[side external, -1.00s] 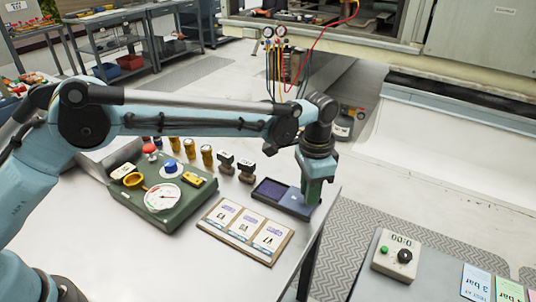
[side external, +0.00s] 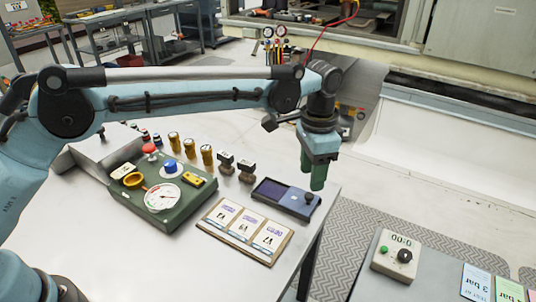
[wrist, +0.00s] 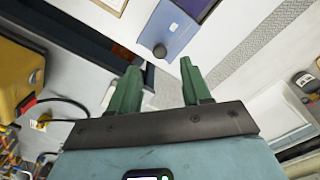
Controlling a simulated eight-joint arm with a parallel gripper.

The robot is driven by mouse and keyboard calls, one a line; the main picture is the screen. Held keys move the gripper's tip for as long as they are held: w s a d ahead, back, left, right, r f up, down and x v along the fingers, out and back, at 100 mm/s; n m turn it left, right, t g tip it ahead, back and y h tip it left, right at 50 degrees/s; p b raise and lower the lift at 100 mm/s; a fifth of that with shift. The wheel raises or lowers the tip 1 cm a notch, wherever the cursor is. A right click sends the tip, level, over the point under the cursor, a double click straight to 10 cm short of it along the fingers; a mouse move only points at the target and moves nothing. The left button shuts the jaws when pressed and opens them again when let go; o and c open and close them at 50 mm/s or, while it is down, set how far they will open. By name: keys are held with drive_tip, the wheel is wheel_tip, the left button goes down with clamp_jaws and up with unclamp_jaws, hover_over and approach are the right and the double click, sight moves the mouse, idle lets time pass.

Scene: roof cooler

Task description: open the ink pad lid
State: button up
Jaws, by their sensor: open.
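The ink pad (side external: 270,189) lies near the right edge of the table, its dark purple surface showing at the left. Its blue-grey lid (side external: 296,200) covers the right part and carries a round black knob (side external: 309,197). In the wrist view, the lid (wrist: 176,30), the knob (wrist: 160,50) and a corner of the purple pad (wrist: 198,7) show beyond the fingertips. My gripper (side external: 313,182) is above the lid end, fingers pointing down. In the wrist view, my gripper (wrist: 159,66) is open with nothing between its green fingers.
Three picture cards on a board (side external: 246,231) lie in front of the pad. Two stamps (side external: 236,168) stand behind it at the left. A green gauge box (side external: 160,195) is further left. A timer box (side external: 397,255) sits on a separate surface at the right.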

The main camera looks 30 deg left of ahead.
sight(309, 194)
wheel_tip(309, 194, up, 7)
drive_tip(key=shift+f, duration=0.15)
drive_tip(key=shift+a, duration=0.1)
idle(0.3)
drive_tip(key=s+a+r+n+t, duration=0.2)
drive_tip(key=s+a+r, duration=0.1)
drive_tip(key=a, duration=0.4)
drive_tip(key=s+a+r+n+t, duration=0.1)
drive_tip(key=s+a+r+n, duration=0.15)
drive_tip(key=a, duration=0.45)
drive_tip(key=s+a+f+n+t, duration=0.4)
drive_tip(key=s+a+f, duration=0.3)
drive_tip(key=s+a, duration=0.4)
drive_tip(key=s, duration=0.2)
drive_tip(key=shift+s+a+f, duration=0.15)
drive_tip(key=shift+s+a, duration=0.05)
drive_tip(key=shift+s, duration=0.1)
